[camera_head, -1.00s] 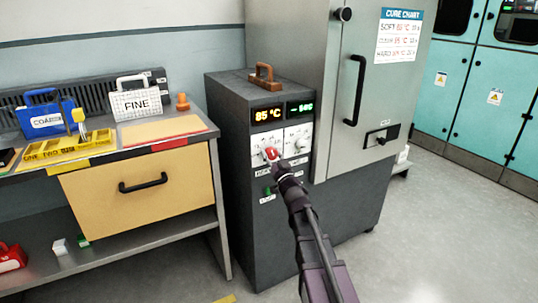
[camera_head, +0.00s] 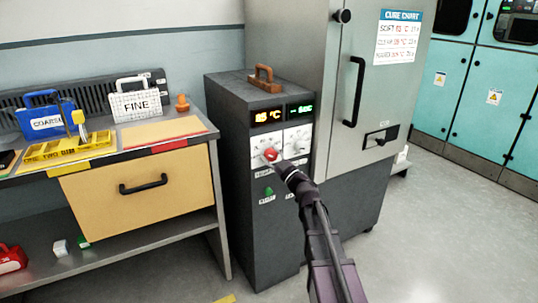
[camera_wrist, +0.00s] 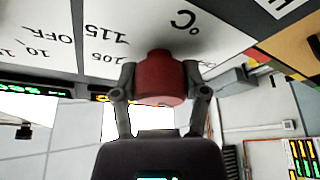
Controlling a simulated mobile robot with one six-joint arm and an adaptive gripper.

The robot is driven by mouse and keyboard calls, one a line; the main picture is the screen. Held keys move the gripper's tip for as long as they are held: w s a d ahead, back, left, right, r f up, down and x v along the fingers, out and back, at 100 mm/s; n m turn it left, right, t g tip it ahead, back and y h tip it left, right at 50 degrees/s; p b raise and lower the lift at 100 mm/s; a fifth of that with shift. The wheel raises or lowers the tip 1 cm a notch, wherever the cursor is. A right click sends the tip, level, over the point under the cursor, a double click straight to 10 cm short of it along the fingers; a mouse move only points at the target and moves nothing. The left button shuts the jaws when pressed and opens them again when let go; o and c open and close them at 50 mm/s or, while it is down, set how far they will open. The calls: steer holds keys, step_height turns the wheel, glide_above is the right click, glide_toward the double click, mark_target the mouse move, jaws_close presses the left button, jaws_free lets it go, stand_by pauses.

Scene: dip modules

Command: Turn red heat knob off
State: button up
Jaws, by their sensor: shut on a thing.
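The red heat knob (camera_head: 271,155) sits on the white dial panel at the front of the grey control box (camera_head: 232,140). My gripper (camera_head: 281,163) reaches up to it from below right. In the wrist view my gripper (camera_wrist: 160,88) is shut on the red knob (camera_wrist: 160,75), one finger on each side. Dial marks such as OFF, 115 and 105 show beside the knob, upside down in that view. The knob's pointer is hidden, so its setting cannot be told. The amber display (camera_head: 267,116) shows a °C reading whose digits are blurred.
A second dial (camera_head: 297,140) sits right of the knob, under a green display (camera_head: 300,111). A green switch (camera_head: 268,192) is below. A brown handle (camera_head: 264,78) tops the box. The oven door (camera_head: 390,100) stands right, a workbench (camera_head: 205,135) left. The right floor is clear.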

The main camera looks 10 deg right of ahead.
steer(key=n+g, duration=0.1)
steer(key=n, duration=0.1)
steer(key=n+g+y+p, duration=0.1)
steer(key=n, duration=0.1)
steer(key=n+p, duration=0.1)
steer(key=n, duration=0.2)
steer(key=shift+r+g+y, duration=0.25)
steer(key=shift+g+y, duration=0.15)
steer(key=shift+a+f+n+g+p, duration=0.1)
steer(key=shift+n+g+p, duration=0.3)
steer(key=shift+n, duration=0.55)
steer(key=shift+f+n+g+p, duration=0.1)
steer(key=shift+n+g+p, duration=0.1)
steer(key=shift+n+p, duration=0.6)
steer(key=shift+n, duration=0.25)
steer(key=o, duration=1.1)
steer(key=shift+o, duration=0.2)
steer(key=shift+s, duration=0.2)
